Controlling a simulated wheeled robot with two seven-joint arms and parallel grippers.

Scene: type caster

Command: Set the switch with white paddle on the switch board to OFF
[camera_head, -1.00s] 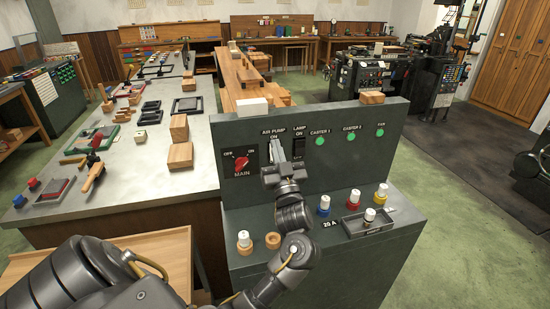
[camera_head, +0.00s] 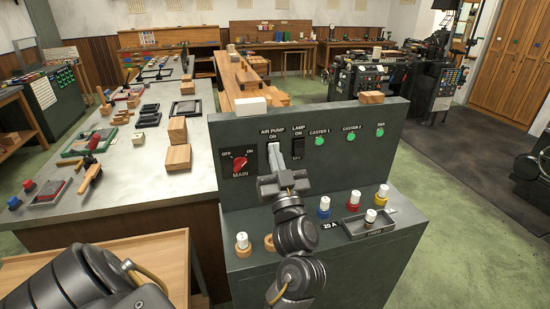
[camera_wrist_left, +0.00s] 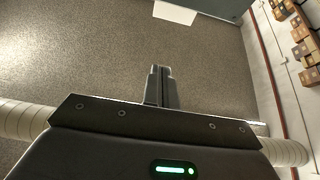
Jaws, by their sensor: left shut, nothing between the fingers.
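The switch board (camera_head: 340,180) is a dark green upright panel on a console. The white paddle (camera_head: 273,151) is on the AIR PUMP switch, just below its ON label. Its lower part is hidden by my left gripper (camera_head: 280,166), so I cannot tell its position surely. My left gripper is shut and empty, its fingers pointing up at the board just below and in front of the paddle. I cannot tell whether they touch. The closed fingers also show in the left wrist view (camera_wrist_left: 161,84). My right gripper is not in view.
A red MAIN knob (camera_head: 240,163) is left of the paddle. A black LAMP switch (camera_head: 298,147) is close on its right. Green lamps (camera_head: 320,141) follow. Coloured fuse caps (camera_head: 324,206) stand on the console's ledge.

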